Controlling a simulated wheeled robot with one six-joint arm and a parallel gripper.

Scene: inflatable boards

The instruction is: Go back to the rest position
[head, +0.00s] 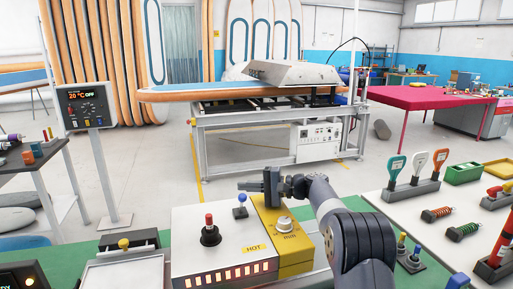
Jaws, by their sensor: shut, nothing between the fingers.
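My gripper (248,186) is at the end of my dark arm, which reaches in from the lower right. It points left in the middle of the head view, above the back edge of a white and yellow control box (222,240). Its fingers are shut with nothing visible between them. A blue-knobbed lever (240,206) stands on the box just below the fingertips; I cannot tell the exact gap. A red-knobbed lever (209,232) and a silver knob (285,224) are also on the box.
A green-edged bench (98,264) runs along the front. A white panel at right holds green, white and orange-handled tools (418,170). A control post (87,108) stands at left. A press machine (270,120) stands behind, with open floor before it.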

